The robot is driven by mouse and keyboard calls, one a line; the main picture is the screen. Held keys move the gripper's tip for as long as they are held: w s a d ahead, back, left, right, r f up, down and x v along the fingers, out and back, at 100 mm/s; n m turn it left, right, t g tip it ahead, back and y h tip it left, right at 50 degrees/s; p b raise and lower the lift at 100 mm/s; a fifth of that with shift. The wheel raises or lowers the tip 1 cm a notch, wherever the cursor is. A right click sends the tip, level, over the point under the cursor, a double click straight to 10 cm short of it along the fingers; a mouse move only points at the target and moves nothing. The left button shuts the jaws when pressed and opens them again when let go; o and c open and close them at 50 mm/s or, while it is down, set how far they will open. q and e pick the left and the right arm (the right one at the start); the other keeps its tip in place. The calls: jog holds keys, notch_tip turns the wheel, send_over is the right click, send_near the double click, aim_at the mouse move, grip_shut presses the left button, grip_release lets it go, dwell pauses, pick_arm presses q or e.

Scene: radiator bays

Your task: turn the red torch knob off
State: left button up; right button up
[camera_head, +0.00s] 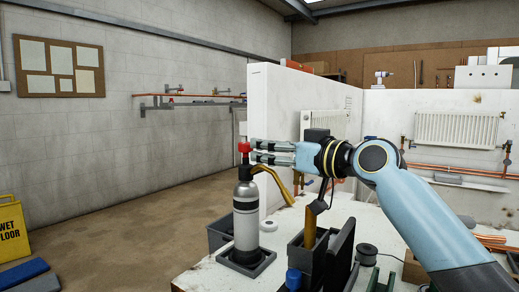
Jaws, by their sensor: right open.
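The red torch knob (244,148) sits on top of the torch, whose grey and black cylinder (246,222) stands upright in a dark square base on the white bench. A curved brass torch tube (273,183) comes off the torch's top to the right. My right gripper (252,151) comes in from the right, level with the knob. Its two fingers are apart, one above the other, with their tips at the knob's right side. I cannot tell whether they touch it. My left gripper is not in view.
Dark bins (309,262) and a blue-capped item (293,279) stand on the bench right of the torch. A white partition (272,110) rises behind. A yellow wet floor sign (11,232) stands at the left. The floor between is clear.

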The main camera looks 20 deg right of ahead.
jog(key=shift+x, duration=1.85)
grip_shut()
grip_release()
jog(key=v, duration=1.2)
